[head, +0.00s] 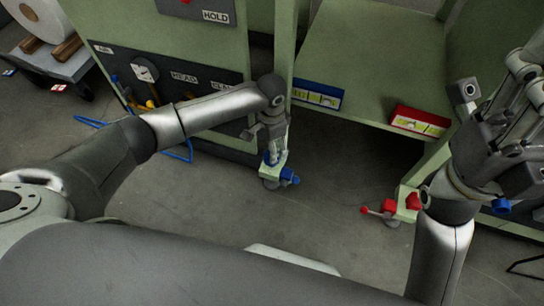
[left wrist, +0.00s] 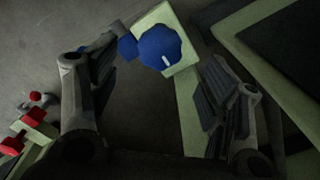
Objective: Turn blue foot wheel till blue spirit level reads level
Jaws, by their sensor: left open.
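The blue foot wheel (head: 268,158) sits on a pale green foot bracket (head: 270,171) at the cabinet's front corner. The left wrist view shows the wheel (left wrist: 160,47) as a faceted disc with a white mark. My left gripper (head: 272,148) is directly over it, open, fingers on either side and apart from it in the wrist view. A smaller blue part (head: 289,179) sits beside the wheel. The blue spirit level (head: 318,95) is on the shelf edge with yellow vials; its bubbles are too small to read. My right gripper (head: 500,80) is raised at the right.
A red spirit level (head: 420,122) is on the shelf's right. A red foot wheel (head: 413,201) with a red-knobbed lever stands below it. A cabinet panel with a gauge (head: 145,69) and a blue hose (head: 178,154) are at left. The floor between the feet is clear.

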